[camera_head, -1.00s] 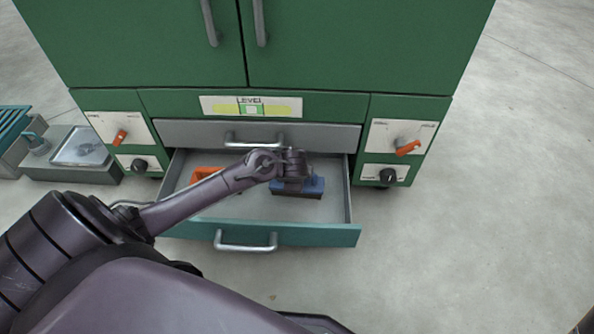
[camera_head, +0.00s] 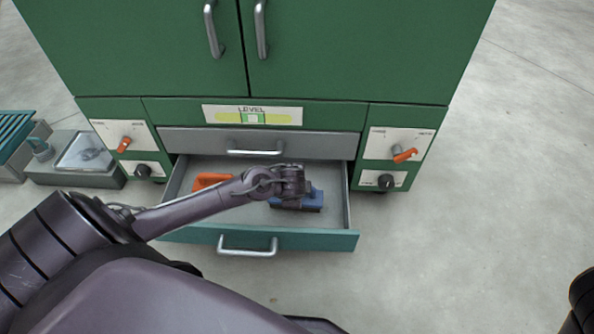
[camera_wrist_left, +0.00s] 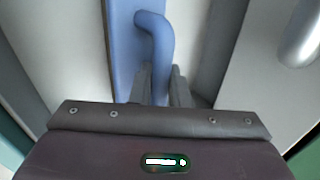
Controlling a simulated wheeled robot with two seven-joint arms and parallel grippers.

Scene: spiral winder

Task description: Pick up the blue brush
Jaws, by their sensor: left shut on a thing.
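The blue brush (camera_head: 312,199) lies in the open lower drawer (camera_head: 230,237) of the green cabinet, right of the drawer's middle. Its dark lower edge shows in the head view, and my left wrist hides part of it. In the left wrist view its curved blue handle (camera_wrist_left: 155,40) rises from a flat blue back. My left gripper (camera_wrist_left: 161,88) is shut on the lower part of this handle, with a finger on each side. I cannot tell whether the brush touches the drawer floor. My right gripper is not in view.
An orange object (camera_head: 210,180) lies at the drawer's left, partly behind my left arm. A grey closed drawer (camera_head: 300,143) is just above. Orange switches (camera_head: 405,155) and black knobs flank the drawers. A grey tray (camera_head: 82,155) stands on the floor at left. The floor at right is clear.

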